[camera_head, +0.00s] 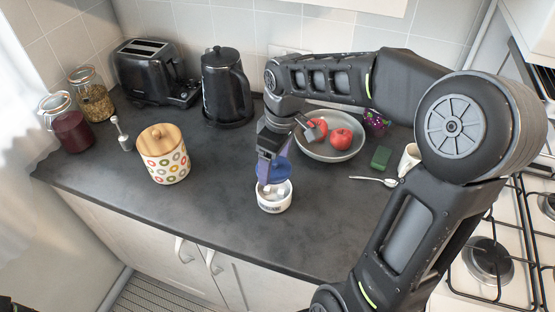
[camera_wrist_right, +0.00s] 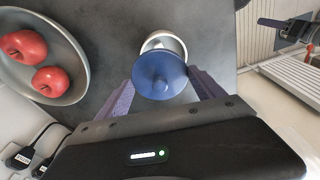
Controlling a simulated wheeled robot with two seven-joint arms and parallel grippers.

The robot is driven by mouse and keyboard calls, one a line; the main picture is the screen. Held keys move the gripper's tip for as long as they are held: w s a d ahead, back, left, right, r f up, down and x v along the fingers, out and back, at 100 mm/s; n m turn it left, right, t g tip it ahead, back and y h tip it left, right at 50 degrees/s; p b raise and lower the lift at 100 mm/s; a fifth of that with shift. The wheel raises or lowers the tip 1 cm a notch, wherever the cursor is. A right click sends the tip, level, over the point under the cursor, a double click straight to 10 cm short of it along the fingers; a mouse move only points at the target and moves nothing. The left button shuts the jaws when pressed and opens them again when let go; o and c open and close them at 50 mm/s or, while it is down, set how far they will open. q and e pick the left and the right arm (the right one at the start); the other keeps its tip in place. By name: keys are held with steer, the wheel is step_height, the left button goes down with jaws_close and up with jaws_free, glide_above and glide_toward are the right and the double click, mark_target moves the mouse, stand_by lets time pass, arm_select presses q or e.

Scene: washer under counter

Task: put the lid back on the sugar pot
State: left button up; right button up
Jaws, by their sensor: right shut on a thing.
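The sugar pot (camera_head: 274,206) is a small white pot with dark lettering, upright on the dark counter, with white contents showing at its open top. A blue round lid (camera_head: 274,170) is held by my right gripper (camera_head: 268,178), just above the pot and tilted in the head view. Whether lid and rim touch is hidden. My left gripper (camera_wrist_right: 287,28) seems to show small and dark at the right wrist view's top right; its jaws are unclear.
A patterned canister with a wooden lid (camera_head: 163,160) stands left of the pot. A grey bowl with red apples (camera_head: 330,152) is right behind it. Kettle (camera_head: 226,90), toaster (camera_head: 150,75) and jars line the back. A spoon (camera_head: 374,181), green sponge and white cup lie right. Counter around the pot is clear.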

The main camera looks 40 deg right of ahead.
mark_target(276, 174)
steer(key=shift+s+f+b, duration=0.15)
steer(key=shift+f+b, duration=0.15)
steer(key=shift+f, duration=0.2)
steer(key=shift+s+a+f+b, duration=0.35)
steer(key=shift+s+f+b, duration=0.2)
steer(key=shift+b, duration=0.1)
steer(key=shift+f+b, duration=0.3)
steer(key=shift+f, duration=0.4)
steer(key=shift+w+d+f+b, duration=0.1)
steer(key=shift+d+f+b, duration=0.2)
steer(key=shift+f+b, duration=0.2)
steer(key=shift+w+a, duration=0.15)
steer(key=shift+a, duration=0.25)
steer(key=shift+d, duration=0.1)
